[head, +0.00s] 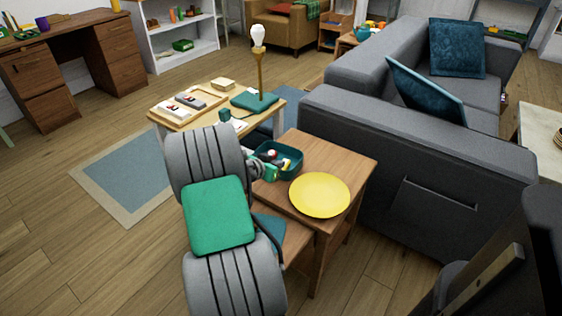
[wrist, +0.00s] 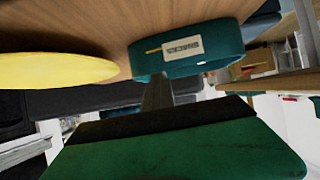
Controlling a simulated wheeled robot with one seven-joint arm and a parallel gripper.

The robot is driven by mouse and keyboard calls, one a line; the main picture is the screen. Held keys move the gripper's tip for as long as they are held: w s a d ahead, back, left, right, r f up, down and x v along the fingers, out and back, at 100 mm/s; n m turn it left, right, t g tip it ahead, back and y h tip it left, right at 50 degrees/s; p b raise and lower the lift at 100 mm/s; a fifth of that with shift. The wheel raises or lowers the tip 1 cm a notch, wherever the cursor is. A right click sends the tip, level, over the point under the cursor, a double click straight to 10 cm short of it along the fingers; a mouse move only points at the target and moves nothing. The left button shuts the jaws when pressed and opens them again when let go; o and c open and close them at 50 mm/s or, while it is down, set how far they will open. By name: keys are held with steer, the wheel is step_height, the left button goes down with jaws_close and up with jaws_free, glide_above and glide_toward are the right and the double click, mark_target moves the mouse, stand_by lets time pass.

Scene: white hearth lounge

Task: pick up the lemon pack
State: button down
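I cannot pick out the lemon pack for certain. A teal bin (head: 293,174) on the wooden side table holds several small items, with red, white and yellow parts too small to name. In the wrist view the bin (wrist: 225,42) shows its outer wall with a white label, and its contents are hidden. My gripper (head: 264,170) is at the bin's left side in the head view, partly hidden by my arm. I cannot tell whether it touches the bin, or whether its fingers are open or shut.
A yellow plate (head: 320,195) lies on the side table (head: 350,160) right of the bin; it also shows in the wrist view (wrist: 50,68). A grey sofa (head: 410,170) stands close behind. A lighter table (head: 185,120) holds trays and a lamp (head: 259,70). Floor at left is clear.

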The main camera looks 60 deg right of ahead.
steer(key=s+p+v, duration=0.1)
steer(key=v, duration=0.6)
steer(key=s+r+p+v, duration=0.1)
steer(key=v, duration=0.6)
steer(key=shift+r+p, duration=0.35)
steer(key=shift+r, duration=0.15)
steer(key=shift+c, duration=2.2)
jaws_free()
steer(key=shift+d, duration=0.1)
